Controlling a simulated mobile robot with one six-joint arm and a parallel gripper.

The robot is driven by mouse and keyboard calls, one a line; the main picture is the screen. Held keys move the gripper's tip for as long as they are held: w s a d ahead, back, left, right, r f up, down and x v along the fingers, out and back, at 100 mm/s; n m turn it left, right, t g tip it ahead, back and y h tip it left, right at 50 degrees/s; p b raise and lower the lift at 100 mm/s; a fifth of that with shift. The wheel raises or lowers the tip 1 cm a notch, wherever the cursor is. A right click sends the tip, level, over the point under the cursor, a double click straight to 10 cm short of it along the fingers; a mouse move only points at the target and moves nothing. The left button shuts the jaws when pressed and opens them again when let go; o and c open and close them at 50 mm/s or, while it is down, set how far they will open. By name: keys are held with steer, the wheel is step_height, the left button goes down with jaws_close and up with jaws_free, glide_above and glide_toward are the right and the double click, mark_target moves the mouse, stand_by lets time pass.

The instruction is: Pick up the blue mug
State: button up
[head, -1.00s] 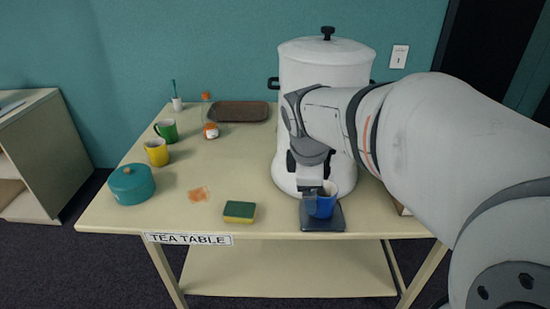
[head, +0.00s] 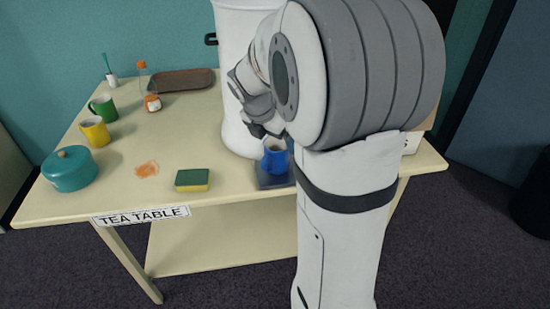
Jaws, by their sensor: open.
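The blue mug (head: 274,160) stands upright on a dark square mat (head: 266,182) near the front edge of the tea table, in front of the white urn. It seems to hold something pale or brownish inside. My gripper (head: 262,134) is just above and behind the mug's rim, open and holding nothing. My arm hides part of the gripper and of the mug's right side, so I cannot tell whether the fingers touch the mug.
The white urn (head: 236,90) stands close behind the mug. A green and yellow sponge (head: 193,180), an orange stain (head: 147,169), a teal pot (head: 69,169), a yellow mug (head: 95,132) and a green mug (head: 103,108) are to the left. A brown tray (head: 175,84) lies at the back.

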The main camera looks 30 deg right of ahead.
steer(key=shift+x, duration=0.9)
steer(key=shift+c, duration=0.2)
steer(key=c, duration=1.8)
steer(key=shift+o, duration=0.2)
steer(key=shift+r, duration=0.1)
steer(key=shift+r, duration=0.15)
steer(key=s+a+b, duration=0.1)
steer(key=s+a, duration=0.3)
steer(key=a, duration=0.4)
steer(key=s+a+r, duration=0.1)
steer(key=s+a, duration=0.3)
steer(key=a, duration=0.4)
steer(key=shift+s+b, duration=0.15)
steer(key=shift+b, duration=0.25)
